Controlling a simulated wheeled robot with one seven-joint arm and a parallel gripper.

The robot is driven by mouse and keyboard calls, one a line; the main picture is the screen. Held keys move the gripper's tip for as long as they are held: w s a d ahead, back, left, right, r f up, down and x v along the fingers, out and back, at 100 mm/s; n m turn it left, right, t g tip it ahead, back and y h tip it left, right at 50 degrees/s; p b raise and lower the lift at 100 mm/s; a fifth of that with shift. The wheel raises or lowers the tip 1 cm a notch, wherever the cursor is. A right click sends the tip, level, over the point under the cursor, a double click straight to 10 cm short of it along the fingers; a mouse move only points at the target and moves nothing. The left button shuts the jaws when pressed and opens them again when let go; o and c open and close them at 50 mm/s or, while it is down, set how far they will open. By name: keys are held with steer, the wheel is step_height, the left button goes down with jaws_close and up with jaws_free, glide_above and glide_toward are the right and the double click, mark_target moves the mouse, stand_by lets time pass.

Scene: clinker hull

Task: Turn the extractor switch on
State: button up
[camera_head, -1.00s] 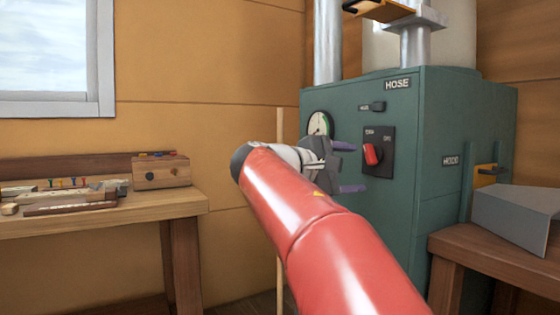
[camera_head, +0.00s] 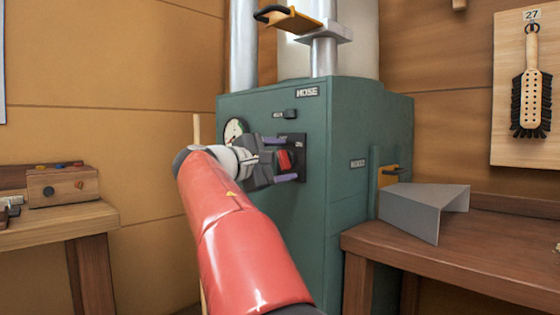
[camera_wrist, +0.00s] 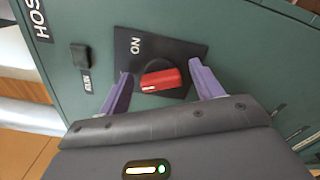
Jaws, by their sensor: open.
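The extractor switch is a red knob (camera_head: 284,160) on a black plate (camera_head: 303,160) on the front of the green extractor cabinet (camera_head: 345,110). In the wrist view the red knob (camera_wrist: 160,80) lies between the two purple fingers, with a small white mark at its left end. The plate's "ON" label (camera_wrist: 136,46) shows above the knob there; other lettering is hidden. My gripper (camera_head: 286,160) is open, with one finger on either side of the knob. I cannot tell whether either finger touches it.
A gauge (camera_head: 234,130) and a small black switch (camera_head: 290,114) are close to the plate. A grey angled sheet (camera_head: 425,205) lies on the right bench (camera_head: 450,258). A brush (camera_head: 531,95) hangs on the right wall. A workbench (camera_head: 60,222) stands at left.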

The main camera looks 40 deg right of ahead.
steer(key=c, duration=1)
steer(key=shift+f, duration=0.1)
steer(key=m+b, duration=0.2)
steer(key=m, duration=0.1)
steer(key=m+b, duration=0.1)
steer(key=m, duration=0.1)
steer(key=shift+f, duration=0.25)
steer(key=m+b, duration=0.2)
steer(key=m, duration=0.1)
steer(key=shift+m, duration=0.4)
steer(key=shift+w+m+b, duration=0.1)
steer(key=shift+m+b, duration=0.55)
steer(key=shift+m, duration=0.85)
steer(key=o, duration=1)
